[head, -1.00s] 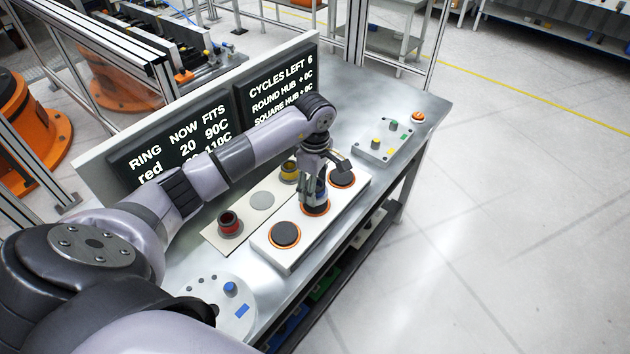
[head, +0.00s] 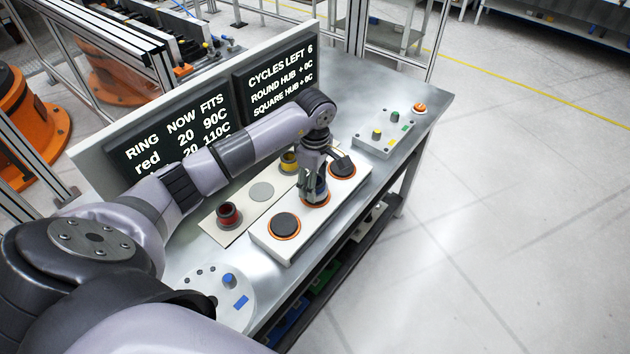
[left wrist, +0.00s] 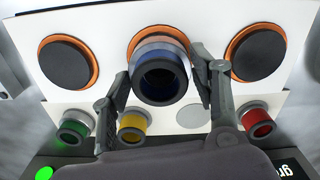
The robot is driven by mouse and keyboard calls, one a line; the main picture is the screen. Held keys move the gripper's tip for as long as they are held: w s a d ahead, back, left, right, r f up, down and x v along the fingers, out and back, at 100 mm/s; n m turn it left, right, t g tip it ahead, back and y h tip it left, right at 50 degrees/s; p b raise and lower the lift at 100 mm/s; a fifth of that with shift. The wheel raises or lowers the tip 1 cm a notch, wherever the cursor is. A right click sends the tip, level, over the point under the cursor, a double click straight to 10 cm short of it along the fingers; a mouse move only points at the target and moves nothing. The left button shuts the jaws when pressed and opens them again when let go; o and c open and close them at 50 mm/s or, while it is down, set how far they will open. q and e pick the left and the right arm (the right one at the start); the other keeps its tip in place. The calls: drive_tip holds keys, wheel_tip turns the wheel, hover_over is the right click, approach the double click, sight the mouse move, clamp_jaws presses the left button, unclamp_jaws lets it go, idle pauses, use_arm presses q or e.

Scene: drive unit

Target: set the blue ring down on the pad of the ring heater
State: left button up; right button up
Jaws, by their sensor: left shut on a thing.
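The ring heater (head: 268,240) is a white block with three dark round pads rimmed in orange. My left gripper (head: 316,190) is shut on the blue ring (head: 321,186) at the middle pad (head: 316,202). In the left wrist view the blue ring (left wrist: 160,80) shows between the two fingers of the gripper (left wrist: 164,72), with the orange rim of the middle pad (left wrist: 158,32) behind it. The ring covers most of that pad. I cannot tell whether it touches the pad. The outer pads (left wrist: 66,62) and (left wrist: 258,54) are bare. My right gripper is not in view.
Beside the heater, a pale strip holds a red ring (head: 228,214), a yellow ring (head: 289,161), a green ring (left wrist: 74,126) and an empty grey disc (head: 261,192). A control box (head: 385,135) stands at the right. A display panel (head: 170,130) runs behind.

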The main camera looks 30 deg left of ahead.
use_arm(q)
drive_tip(key=shift+f, duration=0.1)
idle(0.5)
drive_tip(key=o, duration=1.6)
drive_tip(key=shift+o, duration=0.2)
wheel_tip(320, 180, up, 12)
wheel_tip(320, 180, up, 8)
drive_tip(key=p, duration=0.4)
drive_tip(key=shift+p, duration=0.4)
